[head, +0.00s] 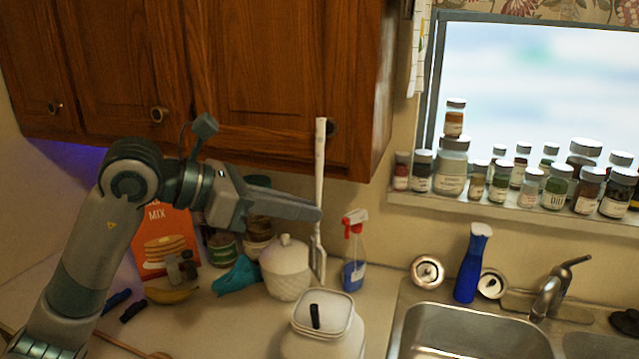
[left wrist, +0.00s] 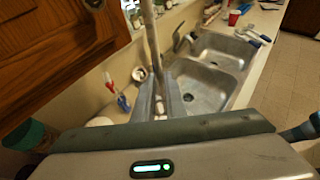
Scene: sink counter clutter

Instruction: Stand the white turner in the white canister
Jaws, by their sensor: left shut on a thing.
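The white turner (head: 319,165) is upright in the head view, its long handle pointing up and its wider end low. My left gripper (head: 318,214) is shut on it partway along its length. In the left wrist view the turner's shaft (left wrist: 152,40) rises between the fingers of my left gripper (left wrist: 160,98). The white canister (head: 323,340) stands open at the front of the counter, with a small black thing showing at its mouth. The turner's low end shows just above and behind the canister's rim in the picture; its height over the counter is hard to tell. My right gripper is not in view.
A lidded white jar (head: 287,270) and a red-topped spray bottle (head: 354,250) flank the turner's low end. A teal cloth (head: 238,277) lies left of the jar. Wooden cabinets (head: 250,75) hang close behind the handle. The sink (head: 470,332) is at right.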

